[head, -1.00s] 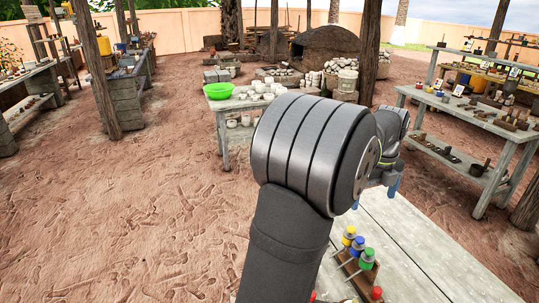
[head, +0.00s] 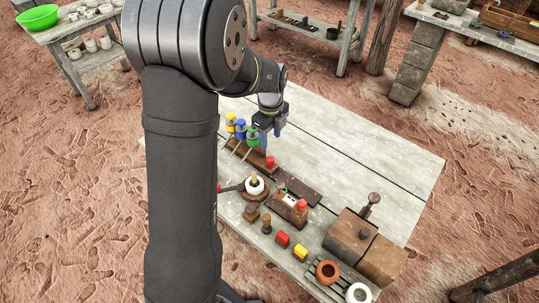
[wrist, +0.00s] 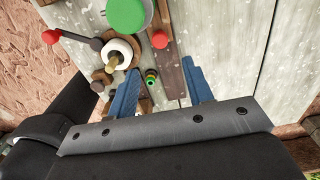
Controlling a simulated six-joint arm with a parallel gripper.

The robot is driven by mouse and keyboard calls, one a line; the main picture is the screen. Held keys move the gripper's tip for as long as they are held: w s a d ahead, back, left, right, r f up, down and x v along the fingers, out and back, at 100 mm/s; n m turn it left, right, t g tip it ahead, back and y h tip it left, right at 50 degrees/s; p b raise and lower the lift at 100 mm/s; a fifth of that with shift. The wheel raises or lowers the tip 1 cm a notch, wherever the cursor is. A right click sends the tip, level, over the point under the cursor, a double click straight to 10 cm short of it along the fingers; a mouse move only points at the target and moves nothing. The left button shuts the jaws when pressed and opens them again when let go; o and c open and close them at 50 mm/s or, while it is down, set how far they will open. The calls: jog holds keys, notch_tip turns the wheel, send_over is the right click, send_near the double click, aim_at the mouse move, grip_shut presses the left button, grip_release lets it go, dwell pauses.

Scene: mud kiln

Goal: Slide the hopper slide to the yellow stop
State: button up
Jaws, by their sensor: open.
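I cannot tell for sure which part is the hopper slide. A wooden block with a red knob (head: 291,203) sits by a dark flat strip (head: 306,191) on the table; red (head: 283,239) and yellow (head: 300,252) pieces lie in front of it. No yellow stop is clearly identifiable. My gripper (head: 264,140) is above the table, beside the rack of bottles. In the wrist view my gripper (wrist: 163,68) is open, its blue fingers apart with nothing held. A dark strip (wrist: 183,50) and a small striped piece (wrist: 150,77) show between or beyond them.
A rack with blue, yellow and green-capped bottles (head: 252,137) stands close to my gripper. A white ring on a peg (head: 254,185) has a red-tipped lever. A large wooden block (head: 351,233) stands at the right front. The table's back right (head: 380,140) is clear.

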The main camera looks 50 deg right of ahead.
aim_at(271, 159)
notch_tip(271, 159, down, 10)
jog(key=shift+r, duration=0.1)
dwell(0.4)
grip_shut()
